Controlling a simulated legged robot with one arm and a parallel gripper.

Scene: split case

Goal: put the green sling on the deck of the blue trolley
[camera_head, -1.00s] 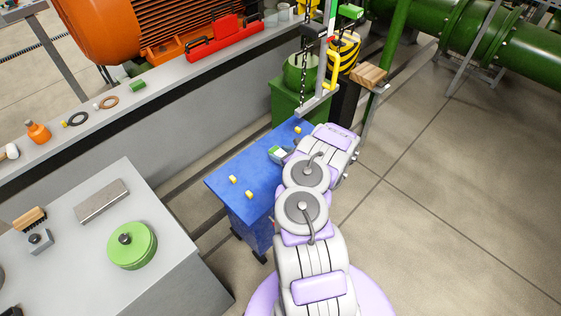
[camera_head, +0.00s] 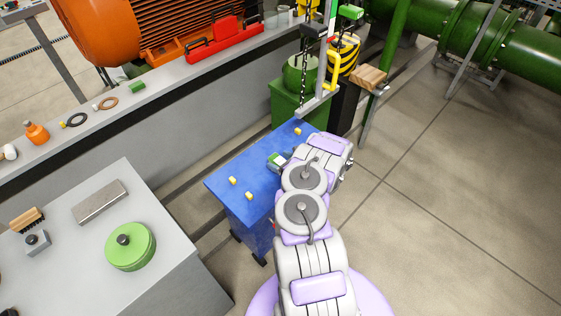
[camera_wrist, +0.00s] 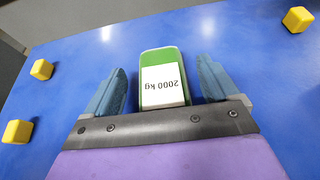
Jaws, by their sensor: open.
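The green sling (camera_wrist: 162,65), a small green block-like bundle with a white "2000 kg" label, rests on the deck of the blue trolley (camera_wrist: 240,45). My gripper (camera_wrist: 161,70) is open, with one blue-grey finger on each side of the sling and a gap on both sides. In the head view, the sling (camera_head: 277,159) shows in part beside my wrist, over the blue trolley (camera_head: 235,163). My arm hides part of the deck's right side there.
Several yellow blocks sit at the deck edges, such as one at the far end (camera_head: 297,131) and one at the near left (camera_head: 233,180). A chain (camera_head: 306,80) hangs behind the trolley. A grey bench (camera_head: 160,225) stands at left. Floor at right is clear.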

